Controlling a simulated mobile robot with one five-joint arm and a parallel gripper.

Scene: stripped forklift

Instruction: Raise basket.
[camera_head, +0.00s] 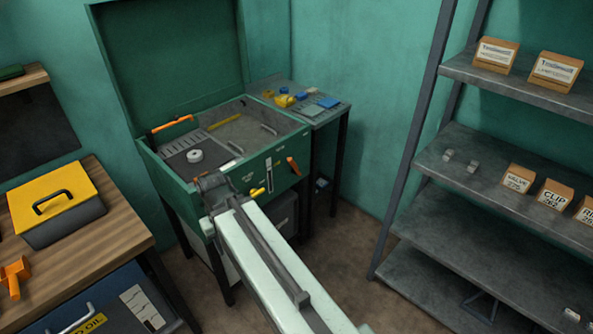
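A green washer-like cabinet (290,148) stands open on legs, its large lid raised at the back. Inside it lies a dark grey, flat surface (240,128) with two small handles, which may be the basket; it sits low within the walls, and I cannot make out its sides. A ribbed panel with a round white piece (195,156) lies at its left. My arm reaches from the lower right to the cabinet's front left. My gripper (212,184) is at the front edge, small and dark; its fingers cannot be made out.
A side table (330,112) stands behind right, a workbench (110,215) left, and shelving (500,140) right.

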